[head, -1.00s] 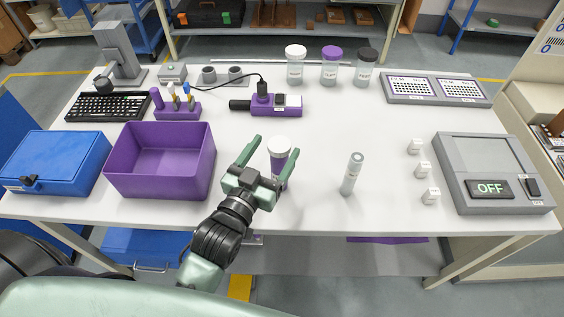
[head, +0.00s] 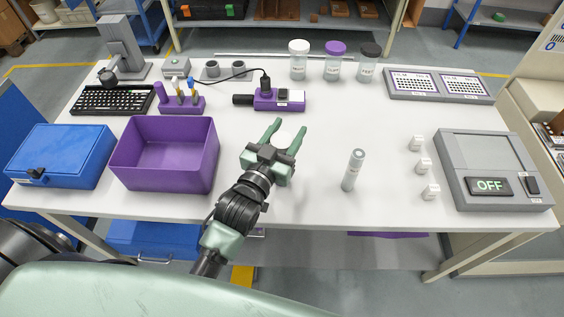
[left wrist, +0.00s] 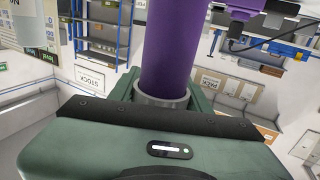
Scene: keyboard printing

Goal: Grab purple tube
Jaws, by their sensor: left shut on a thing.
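The purple tube (left wrist: 172,50) fills the middle of the left wrist view, with a grey ring at its near end. In the head view only its white cap (head: 284,139) shows, between the fingers; the gripper hides the rest. My left gripper (head: 287,127) is shut on the tube, over the middle of the white table. I cannot tell from these views whether the tube is clear of the tabletop. My right gripper is not in view.
A purple bin (head: 133,176) stands left of the gripper, with a blue case (head: 62,150) beyond it. A clear tube (head: 353,170) stands to the right, near small white blocks (head: 423,166).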

